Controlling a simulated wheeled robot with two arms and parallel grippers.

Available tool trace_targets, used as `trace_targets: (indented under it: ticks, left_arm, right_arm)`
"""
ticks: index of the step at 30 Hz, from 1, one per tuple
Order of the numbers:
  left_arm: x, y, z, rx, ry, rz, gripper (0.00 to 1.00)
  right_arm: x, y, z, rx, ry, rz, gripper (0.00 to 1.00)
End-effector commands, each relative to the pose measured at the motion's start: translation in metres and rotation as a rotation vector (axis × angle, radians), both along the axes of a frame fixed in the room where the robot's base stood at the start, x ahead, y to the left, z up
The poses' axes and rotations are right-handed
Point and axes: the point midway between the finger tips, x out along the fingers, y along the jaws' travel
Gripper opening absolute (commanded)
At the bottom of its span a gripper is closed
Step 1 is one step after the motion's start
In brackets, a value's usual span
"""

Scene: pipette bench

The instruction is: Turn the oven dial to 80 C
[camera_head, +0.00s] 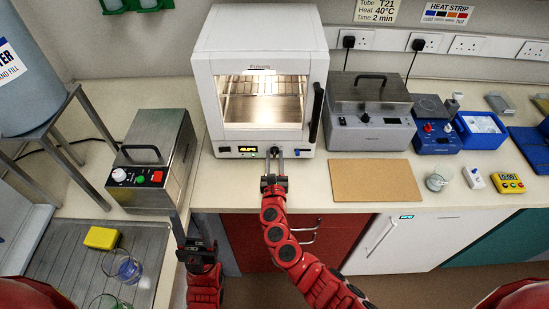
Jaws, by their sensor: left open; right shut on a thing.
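The white oven (208,85) stands at the back of the bench, its window lit and its chamber showing wire shelving. Its dial (274,150) is a small dark knob low on the front panel, mostly hidden by my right gripper. My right gripper (274,156) reaches straight to the panel, with its fingers shut on the dial. The dial's pointer and scale are too small to read. An amber display (247,149) glows left of the dial. My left gripper (190,229) is open and empty, low in front of the bench edge, apart from everything.
A steel water bath (172,150) with knobs stands left of the oven, another lidded bath (371,125) to its right. A brown mat (374,181) lies bare on the bench. A beaker (436,182) and yellow timer (508,183) sit further right. A sign (377,10) reads heat 40°C.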

Motion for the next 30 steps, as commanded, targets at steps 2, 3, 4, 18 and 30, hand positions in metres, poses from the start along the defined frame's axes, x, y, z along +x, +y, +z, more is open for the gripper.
trace_targets:
  ticks: [2,3,4,18,30]
  left_arm:
    - [0.000,0.000,0.000,0.000,0.000,0.000,0.50]
    - [0.000,0.000,-0.001,0.000,0.000,0.000,0.50]
    - [0.000,0.000,-0.001,0.000,0.000,0.000,0.50]
    - [0.000,0.000,-0.029,0.000,0.000,0.000,0.50]
    - [0.000,0.000,-0.070,0.000,0.000,0.000,0.50]
  right_arm:
    - [0.000,0.000,0.000,0.001,0.000,0.000,0.00]
    - [0.000,0.000,0.000,0.003,0.000,0.000,0.00]
    - [0.000,0.000,0.000,0.006,0.000,0.000,0.00]
    - [0.000,-0.002,-0.005,0.243,-0.001,0.000,0.00]
    - [0.000,-0.002,-0.006,0.624,-0.001,0.003,0.00]
